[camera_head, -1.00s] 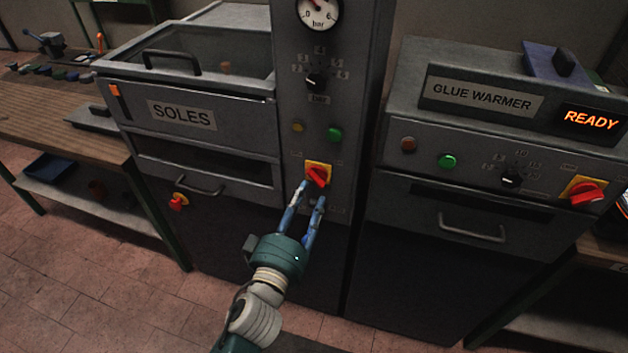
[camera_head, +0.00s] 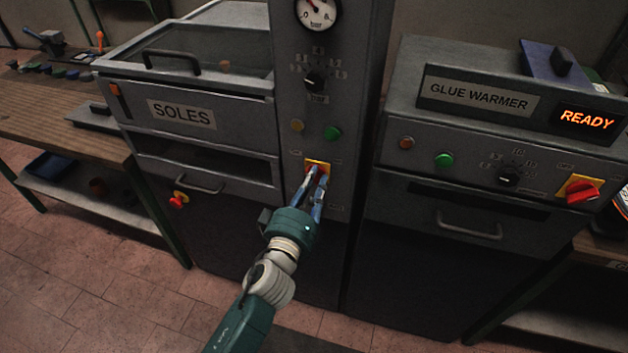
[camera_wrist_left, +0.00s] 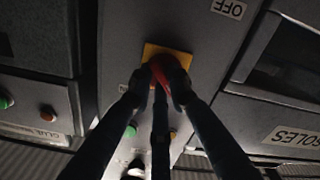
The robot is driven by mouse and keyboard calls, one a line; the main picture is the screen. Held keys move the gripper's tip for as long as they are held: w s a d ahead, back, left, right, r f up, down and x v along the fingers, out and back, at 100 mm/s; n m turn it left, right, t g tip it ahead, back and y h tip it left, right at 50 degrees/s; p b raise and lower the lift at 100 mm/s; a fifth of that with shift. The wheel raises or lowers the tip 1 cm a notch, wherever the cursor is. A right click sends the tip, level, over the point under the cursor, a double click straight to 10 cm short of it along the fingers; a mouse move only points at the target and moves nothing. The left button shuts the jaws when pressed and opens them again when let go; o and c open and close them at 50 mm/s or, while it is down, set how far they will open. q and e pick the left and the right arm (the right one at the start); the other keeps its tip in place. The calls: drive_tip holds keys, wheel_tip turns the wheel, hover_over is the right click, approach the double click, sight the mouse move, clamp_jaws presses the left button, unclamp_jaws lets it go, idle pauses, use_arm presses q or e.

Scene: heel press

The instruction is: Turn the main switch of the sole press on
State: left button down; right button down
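The main switch is a red rotary knob on a yellow plate (camera_head: 317,162), on the grey column of the sole press (camera_head: 208,115). My left gripper (camera_head: 319,173) is at the switch in the head view, its fingers close together and covering most of the knob. In the left wrist view, the fingertips (camera_wrist_left: 165,80) sit on either side of the red knob (camera_wrist_left: 159,66), apparently touching it. The yellow plate (camera_wrist_left: 152,49) shows behind them. An OFF label (camera_wrist_left: 228,8) is at the top right there. The knob's exact angle is mostly hidden. My right gripper is not in view.
Yellow (camera_head: 297,126) and green (camera_head: 332,133) buttons, a black dial (camera_head: 315,79) and a gauge (camera_head: 316,12) sit above the switch. To the right stands the glue warmer (camera_head: 480,95), showing READY, with its own red switch (camera_head: 581,191). A drawer handle (camera_head: 200,184) juts out left.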

use_arm(q)
drive_tip(key=shift+m, duration=0.3)
drive_tip(key=m, duration=0.3)
drive_tip(key=shift+m, duration=0.3)
drive_tip(key=m, duration=0.4)
drive_tip(key=shift+f, duration=0.15)
drive_tip(key=m, duration=0.5)
drive_tip(key=shift+f, duration=0.1)
drive_tip(key=m, duration=0.4)
drive_tip(key=shift+f+m, duration=0.1)
drive_tip(key=shift+m, duration=0.2)
drive_tip(key=shift+a, duration=0.1)
drive_tip(key=c, duration=1.6)
unclamp_jaws()
drive_tip(key=shift+c, duration=0.2)
